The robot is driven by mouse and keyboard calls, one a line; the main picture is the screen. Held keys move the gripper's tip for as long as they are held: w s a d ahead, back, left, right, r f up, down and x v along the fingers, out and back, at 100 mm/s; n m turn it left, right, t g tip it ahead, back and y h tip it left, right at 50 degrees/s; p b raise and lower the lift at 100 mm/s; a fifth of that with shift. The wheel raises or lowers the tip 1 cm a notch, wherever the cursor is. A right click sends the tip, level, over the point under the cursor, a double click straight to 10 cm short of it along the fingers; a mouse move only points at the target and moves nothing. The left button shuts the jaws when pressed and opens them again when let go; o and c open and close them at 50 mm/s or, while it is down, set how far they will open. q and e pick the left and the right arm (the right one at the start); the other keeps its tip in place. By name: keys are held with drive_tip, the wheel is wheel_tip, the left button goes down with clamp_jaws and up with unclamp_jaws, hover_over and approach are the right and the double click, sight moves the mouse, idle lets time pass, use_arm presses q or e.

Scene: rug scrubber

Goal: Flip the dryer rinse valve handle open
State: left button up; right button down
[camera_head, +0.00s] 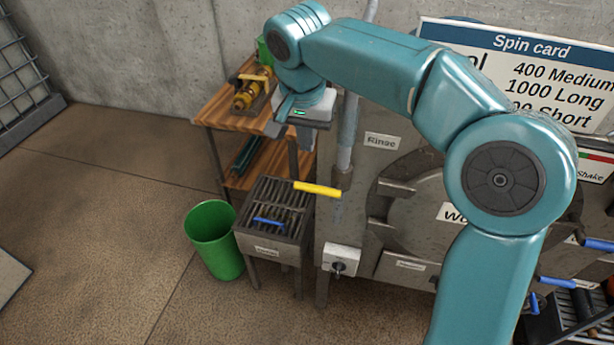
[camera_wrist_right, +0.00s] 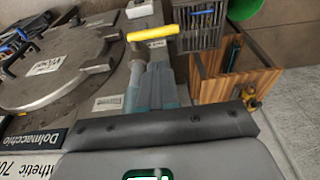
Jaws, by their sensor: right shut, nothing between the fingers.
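The yellow valve handle (camera_head: 318,189) points left, roughly level, from the lower end of a grey vertical pipe (camera_head: 346,140) beside the "Rinse" label (camera_head: 382,141). The handle also shows in the right wrist view (camera_wrist_right: 153,33), just beyond the fingertips. My right gripper (camera_wrist_right: 154,68) is shut and empty, with its teal fingers together. In the head view, my right wrist is above the handle and slightly left of it; the fingertips are hard to make out there. A visible gap separates the fingers from the handle in the wrist view. My left gripper is not in view.
A slatted grey box (camera_head: 275,208) with a blue handle (camera_head: 268,221) stands below the yellow handle. A green bin (camera_head: 213,238) is left of it. A wooden shelf (camera_head: 226,106) stands behind. The round dryer door (camera_head: 400,215) is to the right, partly behind my arm.

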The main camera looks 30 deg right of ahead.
sight(311, 188)
drive_tip(key=f, duration=0.4)
drive_tip(key=w+d+f, duration=0.1)
drive_tip(key=f, duration=0.4)
drive_tip(key=d+f+p, duration=0.1)
drive_tip(key=f, duration=0.3)
drive_tip(key=shift+w+f, duration=0.35)
drive_tip(key=shift+s+a, duration=0.1)
